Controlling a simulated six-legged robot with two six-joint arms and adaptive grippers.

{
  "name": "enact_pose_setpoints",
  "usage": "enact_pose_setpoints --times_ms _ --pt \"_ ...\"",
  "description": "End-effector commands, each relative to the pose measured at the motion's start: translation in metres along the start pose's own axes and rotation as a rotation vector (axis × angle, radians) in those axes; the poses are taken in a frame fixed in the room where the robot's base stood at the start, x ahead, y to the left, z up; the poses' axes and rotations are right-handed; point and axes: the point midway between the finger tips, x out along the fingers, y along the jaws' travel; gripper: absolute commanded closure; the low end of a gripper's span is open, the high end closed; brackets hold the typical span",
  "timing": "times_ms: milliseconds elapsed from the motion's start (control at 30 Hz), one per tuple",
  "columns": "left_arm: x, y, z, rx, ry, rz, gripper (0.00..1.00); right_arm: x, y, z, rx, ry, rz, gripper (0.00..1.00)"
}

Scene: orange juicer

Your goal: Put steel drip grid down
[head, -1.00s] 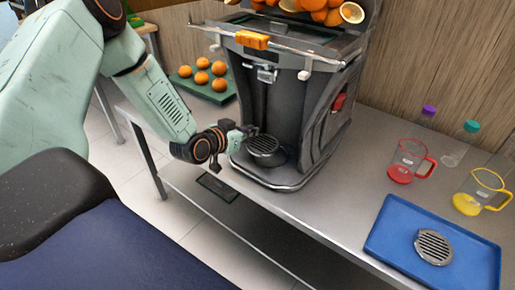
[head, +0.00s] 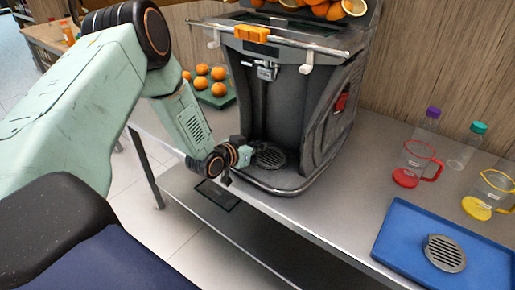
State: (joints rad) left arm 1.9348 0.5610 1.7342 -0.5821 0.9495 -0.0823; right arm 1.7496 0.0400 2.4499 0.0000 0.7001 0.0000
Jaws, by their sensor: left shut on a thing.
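A dark, round, slotted drip grid (head: 270,157) is at the foot of the juicer (head: 290,95), inside its front recess. My left gripper (head: 250,152) reaches in from the left and is shut on the near-left edge of this grid. The grid looks roughly level and low over the juicer's base (head: 283,188); I cannot tell whether it touches it. A second round slotted steel grid (head: 445,253) lies on the blue tray (head: 403,222) at the right. My right gripper is not in view.
A red-rimmed jug (head: 416,163), a yellow-rimmed jug (head: 488,195) and two capped bottles stand right of the juicer. A green tray (head: 219,100) with several oranges is behind my left arm. The steel counter (head: 345,205) is bare between juicer and blue tray.

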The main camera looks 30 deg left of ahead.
Motion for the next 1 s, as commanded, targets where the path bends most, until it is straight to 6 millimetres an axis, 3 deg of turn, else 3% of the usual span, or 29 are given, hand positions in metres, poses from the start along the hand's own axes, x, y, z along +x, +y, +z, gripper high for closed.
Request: enact_pose_setpoints --times_ms 267,300,533,933,1000 --pt "0.002 0.0 0.004 0.0 0.001 0.0 1.0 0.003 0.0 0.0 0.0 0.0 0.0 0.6" --pt "0.001 0.0 0.003 0.0 0.0 0.0 0.91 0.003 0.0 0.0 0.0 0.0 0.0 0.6" --pt "0.001 0.0 0.003 0.0 0.0 0.0 0.72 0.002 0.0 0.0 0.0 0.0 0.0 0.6" --pt "-0.002 0.0 -0.003 0.0 0.0 0.0 0.72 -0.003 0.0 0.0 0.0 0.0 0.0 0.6" --pt "-0.013 -0.001 -0.002 -0.003 -0.002 -0.001 0.72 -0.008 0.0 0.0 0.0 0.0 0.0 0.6"
